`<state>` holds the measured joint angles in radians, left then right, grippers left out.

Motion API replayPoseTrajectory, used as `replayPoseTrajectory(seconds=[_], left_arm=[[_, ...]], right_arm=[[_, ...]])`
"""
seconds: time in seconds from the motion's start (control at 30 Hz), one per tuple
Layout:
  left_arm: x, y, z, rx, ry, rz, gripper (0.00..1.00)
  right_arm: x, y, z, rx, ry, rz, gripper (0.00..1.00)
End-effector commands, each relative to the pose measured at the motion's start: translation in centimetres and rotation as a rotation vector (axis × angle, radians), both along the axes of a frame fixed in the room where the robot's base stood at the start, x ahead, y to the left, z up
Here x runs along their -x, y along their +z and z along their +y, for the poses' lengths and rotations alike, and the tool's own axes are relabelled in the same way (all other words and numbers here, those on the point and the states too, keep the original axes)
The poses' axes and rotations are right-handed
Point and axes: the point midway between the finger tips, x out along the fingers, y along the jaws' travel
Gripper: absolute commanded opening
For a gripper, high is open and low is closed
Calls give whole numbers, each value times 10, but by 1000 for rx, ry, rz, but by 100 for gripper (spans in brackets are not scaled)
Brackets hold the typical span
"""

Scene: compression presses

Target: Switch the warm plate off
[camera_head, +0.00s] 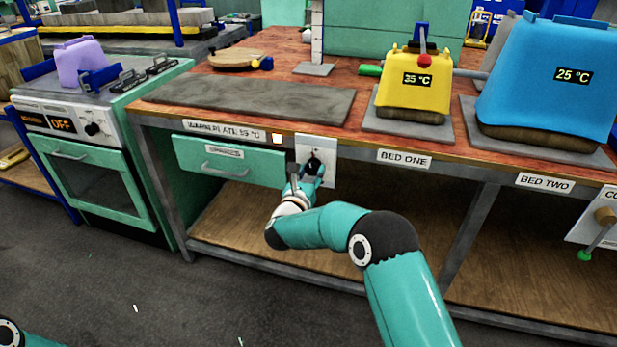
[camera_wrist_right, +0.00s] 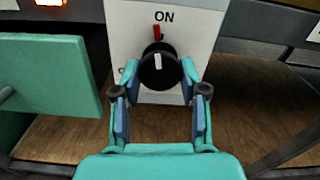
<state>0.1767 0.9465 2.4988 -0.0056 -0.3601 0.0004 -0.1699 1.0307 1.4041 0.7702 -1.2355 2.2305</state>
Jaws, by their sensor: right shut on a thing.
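The warm plate (camera_head: 250,98) is a flat grey slab on the bench, with a label (camera_head: 224,131) below it that seems to read 55 °C. A small orange lamp (camera_head: 278,139) beside the label is lit. Its switch is a black knob (camera_wrist_right: 158,66) on a white panel (camera_head: 328,150) at the bench front. In the right wrist view the knob's white pointer points up towards ON and a red mark. Lower lettering on the panel is mostly hidden. My right gripper (camera_head: 310,173) is shut on the knob, one finger on each side. My left gripper is out of view.
A green drawer (camera_head: 228,160) is left of the panel. A yellow press (camera_head: 415,82) reading 35 °C and a blue press (camera_head: 550,75) reading 25 °C stand on the bench. An oven (camera_head: 95,150) reading OFF stands at left. The shelf below is clear.

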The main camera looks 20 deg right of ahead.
Motion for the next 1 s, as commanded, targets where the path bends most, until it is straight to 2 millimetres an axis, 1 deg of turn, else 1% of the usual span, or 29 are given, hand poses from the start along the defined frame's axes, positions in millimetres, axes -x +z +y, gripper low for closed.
replayPoseTrajectory(seconds=[0.03, 0.4, 0.7, 1.0], left_arm=[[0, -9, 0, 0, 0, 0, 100], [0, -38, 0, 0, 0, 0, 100], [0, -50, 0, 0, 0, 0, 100], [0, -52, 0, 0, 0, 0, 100]], right_arm=[[-1, -2, 3, 27, 11, 14, 8], [-1, -1, 2, 302, 11, 195, 8], [-1, 2, 2, 541, 10, 352, 8], [0, 4, 2, 777, 10, 511, 8]])
